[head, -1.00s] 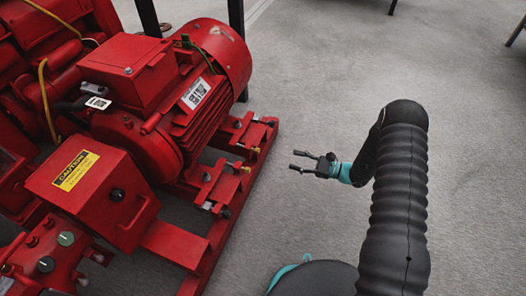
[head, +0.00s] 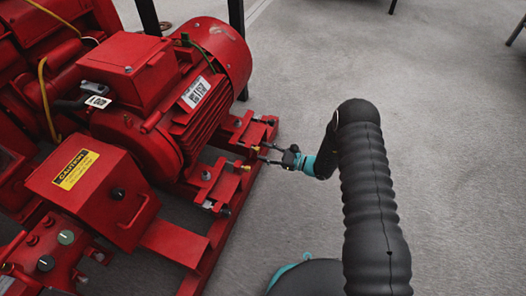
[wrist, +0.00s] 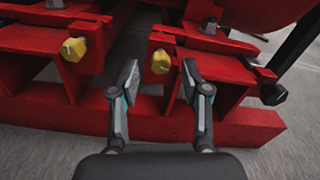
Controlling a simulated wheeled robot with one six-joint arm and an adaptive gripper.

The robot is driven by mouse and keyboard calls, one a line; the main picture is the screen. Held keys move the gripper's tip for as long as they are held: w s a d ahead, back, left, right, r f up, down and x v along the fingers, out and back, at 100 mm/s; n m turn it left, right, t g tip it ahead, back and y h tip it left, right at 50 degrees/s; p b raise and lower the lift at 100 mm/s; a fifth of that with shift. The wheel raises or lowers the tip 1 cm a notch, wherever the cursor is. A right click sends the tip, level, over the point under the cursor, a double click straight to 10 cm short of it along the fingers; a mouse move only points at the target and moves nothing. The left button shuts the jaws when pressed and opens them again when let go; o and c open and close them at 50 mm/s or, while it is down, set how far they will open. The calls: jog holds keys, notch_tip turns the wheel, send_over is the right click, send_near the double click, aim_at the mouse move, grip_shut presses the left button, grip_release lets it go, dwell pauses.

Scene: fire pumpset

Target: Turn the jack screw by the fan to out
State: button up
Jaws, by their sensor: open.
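The jack screw by the fan has a yellow hex head (wrist: 160,61) and sits in a red block on the motor's base frame. In the head view its yellow head (head: 255,149) shows small beside my fingertips. A second yellow screw head (wrist: 73,49) sits to its left in the wrist view, nearer me in the head view (head: 245,167). My gripper (wrist: 160,66) is open and empty. In the wrist view the fan-side head appears between its two fingertips; whether the fingers reach around it I cannot tell. The gripper also shows in the head view (head: 262,154).
The red motor (head: 165,95) with its rounded fan cover (head: 225,55) stands above the screws. The red base rail (wrist: 235,128) runs below the fingers. A dark hex bolt (wrist: 272,94) sticks out at right. The grey floor (head: 450,130) is open at right.

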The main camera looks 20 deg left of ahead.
jog(key=shift+a, duration=0.6)
grip_shut()
jog(key=shift+n+b, duration=0.3)
jog(key=shift+b, duration=0.05)
